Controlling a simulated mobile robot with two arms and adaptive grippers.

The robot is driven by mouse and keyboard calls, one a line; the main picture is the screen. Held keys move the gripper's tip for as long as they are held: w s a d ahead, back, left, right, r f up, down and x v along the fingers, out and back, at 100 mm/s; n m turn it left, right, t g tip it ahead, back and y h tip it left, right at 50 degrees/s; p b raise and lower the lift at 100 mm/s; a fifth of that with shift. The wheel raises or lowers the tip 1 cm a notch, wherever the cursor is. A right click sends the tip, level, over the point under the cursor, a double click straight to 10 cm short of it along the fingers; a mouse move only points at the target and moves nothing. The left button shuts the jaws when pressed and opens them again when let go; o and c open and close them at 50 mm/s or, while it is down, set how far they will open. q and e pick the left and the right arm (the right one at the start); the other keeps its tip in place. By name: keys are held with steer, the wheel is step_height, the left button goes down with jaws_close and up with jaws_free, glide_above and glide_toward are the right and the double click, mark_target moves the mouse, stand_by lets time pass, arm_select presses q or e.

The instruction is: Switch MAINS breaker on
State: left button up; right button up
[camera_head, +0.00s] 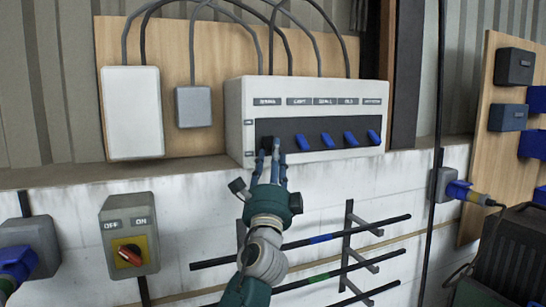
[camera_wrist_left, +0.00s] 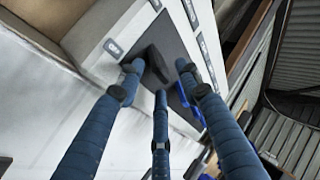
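A white breaker box (camera_head: 235,110) is fixed to the wooden board, with a dark recessed panel of switches and small labels above, too blurred to read surely. The leftmost switch, a black lever (camera_head: 266,142), is partly hidden by my fingers; the lever also shows in the left wrist view (camera_wrist_left: 157,66). Blue levers (camera_head: 328,140) sit to its right and tilt alike. My left gripper (camera_head: 271,148) is at the black lever, its three blue fingers spread around it. In the left wrist view the fingertips (camera_wrist_left: 158,76) stand apart; contact cannot be told. My right gripper is not in view.
A rotary switch box (camera_head: 128,236) with a red knob is below left. Black rods on a rack (camera_head: 348,240) are below the breaker box. Cables hang above it. A dark post (camera_head: 406,75) and a board with blue boxes (camera_head: 507,118) stand at the right.

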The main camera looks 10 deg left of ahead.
arm_select(q)
steer(key=shift+c, duration=1.3)
steer(key=shift+a, duration=0.1)
jaws_close()
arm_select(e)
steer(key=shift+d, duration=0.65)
